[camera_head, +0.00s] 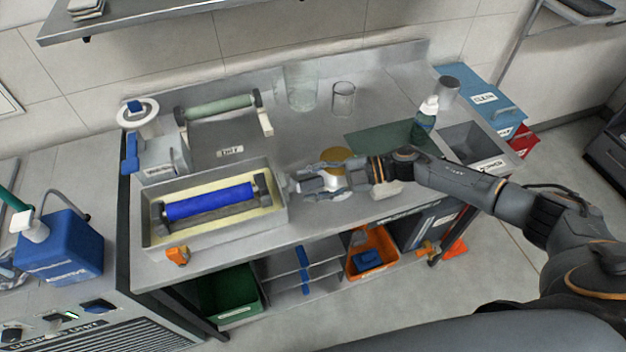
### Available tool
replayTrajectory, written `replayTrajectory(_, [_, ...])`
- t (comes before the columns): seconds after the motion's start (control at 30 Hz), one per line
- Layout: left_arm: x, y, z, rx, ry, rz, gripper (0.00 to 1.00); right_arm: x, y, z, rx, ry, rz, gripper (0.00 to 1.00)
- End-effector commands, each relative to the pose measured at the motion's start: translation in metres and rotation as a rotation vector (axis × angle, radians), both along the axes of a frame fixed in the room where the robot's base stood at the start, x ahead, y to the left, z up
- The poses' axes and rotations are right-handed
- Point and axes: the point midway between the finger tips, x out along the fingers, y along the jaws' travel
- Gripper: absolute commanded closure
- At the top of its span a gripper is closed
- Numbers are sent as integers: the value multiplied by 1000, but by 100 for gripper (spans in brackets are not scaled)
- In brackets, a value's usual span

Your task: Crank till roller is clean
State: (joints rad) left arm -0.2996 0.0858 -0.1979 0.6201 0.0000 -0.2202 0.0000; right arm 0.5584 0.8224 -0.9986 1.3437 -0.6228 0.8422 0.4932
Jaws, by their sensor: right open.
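A blue roller (210,201) lies across a metal wash tray (158,234) at the left of the steel bench, held between dark end brackets. Yellowish liquid or lining shows around it. My right gripper (293,186) reaches in from the right, with its open fingers pointing left at the tray's right end. A crank handle cannot be made out clearly; the gripper may hide it. I cannot tell whether the fingers touch anything. My left gripper is not in view.
A greenish roller (220,108) rests on a stand behind the tray. Two clear beakers (301,86) (343,98), a gold-lidded jar (336,154) and a spray bottle (426,116) stand on the bench. An orange bin (372,262) sits below.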

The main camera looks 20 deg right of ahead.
Motion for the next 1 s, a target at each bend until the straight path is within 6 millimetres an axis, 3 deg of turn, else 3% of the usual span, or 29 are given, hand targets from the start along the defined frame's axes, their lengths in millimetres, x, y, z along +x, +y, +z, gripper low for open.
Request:
replayTrajectory(0.17, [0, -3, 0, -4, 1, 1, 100, 0, 0, 0, 0, 0, 0, 55])
replayTrajectory(0.4, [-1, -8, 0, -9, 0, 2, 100, 0, 0, 0, 0, 0, 0, 100])
replayTrajectory(1.0, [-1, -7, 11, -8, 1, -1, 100, 9, 0, 10, -4, 110, 0, 100])
